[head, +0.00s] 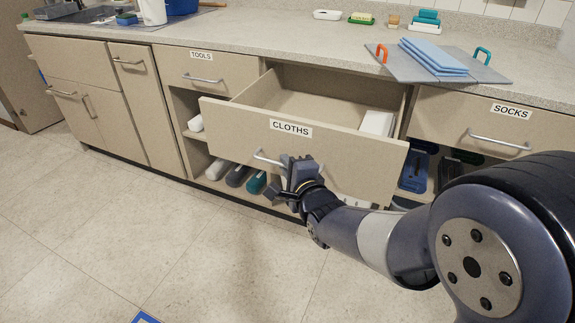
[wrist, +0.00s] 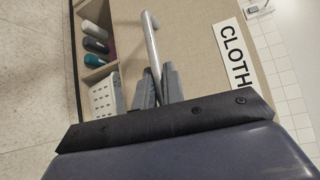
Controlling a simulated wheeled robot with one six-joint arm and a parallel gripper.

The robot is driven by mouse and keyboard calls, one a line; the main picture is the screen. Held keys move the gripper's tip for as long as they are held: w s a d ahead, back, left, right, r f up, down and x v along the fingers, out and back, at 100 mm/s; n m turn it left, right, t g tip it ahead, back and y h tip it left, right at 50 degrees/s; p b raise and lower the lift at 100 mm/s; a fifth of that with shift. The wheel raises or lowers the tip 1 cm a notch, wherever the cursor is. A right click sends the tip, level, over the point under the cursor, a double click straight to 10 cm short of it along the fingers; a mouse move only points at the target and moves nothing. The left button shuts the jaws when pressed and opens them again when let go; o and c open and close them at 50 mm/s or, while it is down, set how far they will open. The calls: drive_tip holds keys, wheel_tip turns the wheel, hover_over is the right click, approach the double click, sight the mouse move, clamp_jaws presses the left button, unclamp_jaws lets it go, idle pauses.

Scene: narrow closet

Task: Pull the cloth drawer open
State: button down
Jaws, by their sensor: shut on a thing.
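The drawer labelled CLOTHS (head: 225,119) stands pulled out from the counter, with its inside visible from above. A white block-like item (head: 377,123) shows at its right inside; the rest of the visible drawer floor looks bare. The drawer's metal bar handle (head: 262,157) is on its front below the label. My gripper (head: 299,172) is at the handle, shut on it. In the wrist view the handle (wrist: 151,45) runs down between my gripper's two grey fingers (wrist: 156,88), beside the label (wrist: 235,55). The fingers hide part of the handle.
The TOOLS drawer (head: 217,72) and SOCKS drawer (head: 460,122) are shut on either side. Open shelves below hold rolled items (head: 237,175) and a white basket (wrist: 104,98). A grey board (head: 400,68) with blue cloths lies on the counter.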

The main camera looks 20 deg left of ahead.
drive_tip(key=c, duration=1.5)
unclamp_jaws()
drive_tip(key=p+v, duration=0.1)
drive_tip(key=v, duration=0.9)
drive_tip(key=shift+s+d+p, duration=0.25)
drive_tip(key=shift+d+p, duration=0.05)
drive_tip(key=shift+p, duration=0.05)
drive_tip(key=shift+a, duration=0.1)
drive_tip(key=b+x, duration=0.1)
drive_tip(key=x, duration=0.9)
drive_tip(key=shift+w+a+b, duration=0.25)
drive_tip(key=shift+w+b, duration=0.05)
drive_tip(key=shift+b, duration=0.05)
drive_tip(key=shift+w, duration=0.25)
drive_tip(key=shift+d+f, duration=0.1)
